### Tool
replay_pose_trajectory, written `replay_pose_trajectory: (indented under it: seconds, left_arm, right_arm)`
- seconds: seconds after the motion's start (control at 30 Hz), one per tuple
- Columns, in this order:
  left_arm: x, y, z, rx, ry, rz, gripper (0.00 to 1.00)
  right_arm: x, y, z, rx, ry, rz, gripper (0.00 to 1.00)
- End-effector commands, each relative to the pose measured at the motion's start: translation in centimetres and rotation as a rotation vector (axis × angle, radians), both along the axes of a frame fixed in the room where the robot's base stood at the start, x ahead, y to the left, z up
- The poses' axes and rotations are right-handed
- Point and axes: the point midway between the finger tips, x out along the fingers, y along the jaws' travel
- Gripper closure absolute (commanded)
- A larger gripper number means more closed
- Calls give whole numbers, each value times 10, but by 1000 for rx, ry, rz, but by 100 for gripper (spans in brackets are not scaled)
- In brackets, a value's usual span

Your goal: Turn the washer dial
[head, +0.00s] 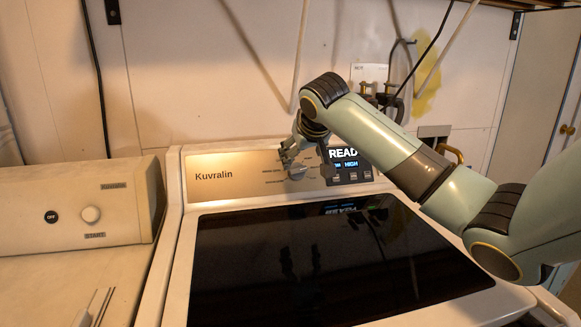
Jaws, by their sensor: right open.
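The washer (175,230) stands in the middle, with a dark glass lid (330,265) and a gold control panel (235,165) marked Kuvralin. The washer dial (297,174) is a silver knob on the panel, left of the lit display (348,165), which shows READ and HIGH with its right end hidden by my arm. My right gripper (290,160) is open at the panel, right at the dial and partly in front of it. I cannot tell whether the fingers touch the dial. My left gripper is not in view.
A second machine (70,205) with a round knob (90,214) stands at the left. Hoses and valves (385,95) are on the wall behind the washer. A yellow handle (451,152) is behind my right arm.

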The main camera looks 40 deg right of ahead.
Motion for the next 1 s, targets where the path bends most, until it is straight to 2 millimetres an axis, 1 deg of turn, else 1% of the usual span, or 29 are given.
replay_pose_trajectory:
  seconds: [0.2,0.3,0.43,0.63,0.77,0.9,0.97,1.0]
  left_arm:
    - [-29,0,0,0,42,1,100]
    - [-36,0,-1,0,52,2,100]
    - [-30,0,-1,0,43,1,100]
    - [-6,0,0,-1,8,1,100]
    - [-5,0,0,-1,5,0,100]
    - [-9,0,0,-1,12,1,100]
    - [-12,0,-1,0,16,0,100]
    - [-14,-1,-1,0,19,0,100]
  right_arm:
    - [26,-17,-31,1,3,-1,30]
    - [37,-24,-44,0,3,-3,30]
    - [49,-32,-57,-1,1,-2,30]
    - [57,-37,-67,-3,2,1,30]
    - [57,-38,-68,-3,2,1,30]
    - [57,-38,-68,-3,2,1,30]
    - [57,-38,-68,-3,2,1,36]
    - [57,-38,-68,-3,2,1,42]
